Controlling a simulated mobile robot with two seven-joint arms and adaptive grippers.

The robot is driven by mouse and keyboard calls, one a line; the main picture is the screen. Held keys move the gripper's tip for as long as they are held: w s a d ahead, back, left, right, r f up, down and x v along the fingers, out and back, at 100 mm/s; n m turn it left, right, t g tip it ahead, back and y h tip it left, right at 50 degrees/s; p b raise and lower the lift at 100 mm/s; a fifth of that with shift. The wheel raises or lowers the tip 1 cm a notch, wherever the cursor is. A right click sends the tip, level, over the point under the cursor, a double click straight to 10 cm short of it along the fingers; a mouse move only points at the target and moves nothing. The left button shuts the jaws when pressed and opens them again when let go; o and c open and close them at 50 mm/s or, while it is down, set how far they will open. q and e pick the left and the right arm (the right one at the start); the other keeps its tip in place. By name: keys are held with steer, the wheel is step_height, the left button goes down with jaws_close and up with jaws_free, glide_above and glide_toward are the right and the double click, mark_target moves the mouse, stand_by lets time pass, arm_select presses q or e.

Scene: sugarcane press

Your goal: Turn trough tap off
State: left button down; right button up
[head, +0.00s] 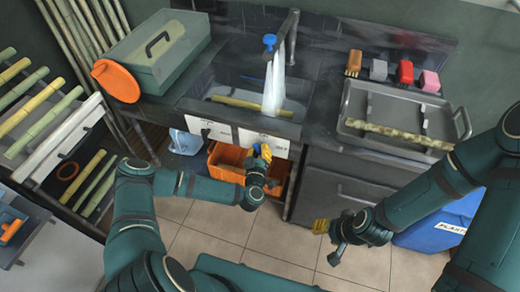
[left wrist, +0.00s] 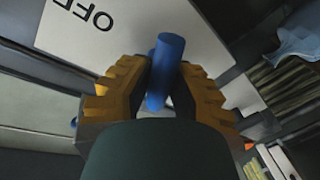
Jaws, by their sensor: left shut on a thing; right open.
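My left gripper (head: 262,155) is at the front of the sink trough (head: 240,118), below its white labels. In the left wrist view, its yellow fingers (left wrist: 158,90) are shut around a blue rod-like handle (left wrist: 163,60). A white plate (left wrist: 125,30) beside the handle reads "OFF", upside down. The handle's far end and mount are hidden. A faucet (head: 290,38) with a blue knob (head: 269,40) stands above the trough, and a white stream of water (head: 273,85) falls into it. My right gripper (head: 326,240) is open and empty, low over the floor at right.
A sugarcane piece (head: 252,106) lies in the trough. An orange crate (head: 228,160) is below it, near my left gripper. A grey tray (head: 395,115) with cane is on the right counter. A green box (head: 160,50) stands left. Tiled floor (head: 220,215) is open in front.

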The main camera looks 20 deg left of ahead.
arm_select(q)
steer(key=n, duration=0.3)
steer(key=n+g+h, duration=0.1)
steer(key=n, duration=0.1)
steer(key=shift+a, duration=0.25)
steer(key=n, duration=0.1)
steer(key=n+h, duration=0.1)
steer(key=n, duration=0.2)
steer(key=shift+f+n, duration=0.25)
steer(key=shift+n, duration=0.15)
steer(key=c, duration=0.9)
jaws_free()
steer(key=shift+o, duration=0.2)
steer(key=shift+d, duration=0.1)
steer(key=s+r, duration=0.2)
steer(key=s, duration=0.9)
steer(key=shift+s+d+r, duration=0.15)
steer(key=shift+s+r, duration=0.05)
steer(key=shift+s, duration=0.2)
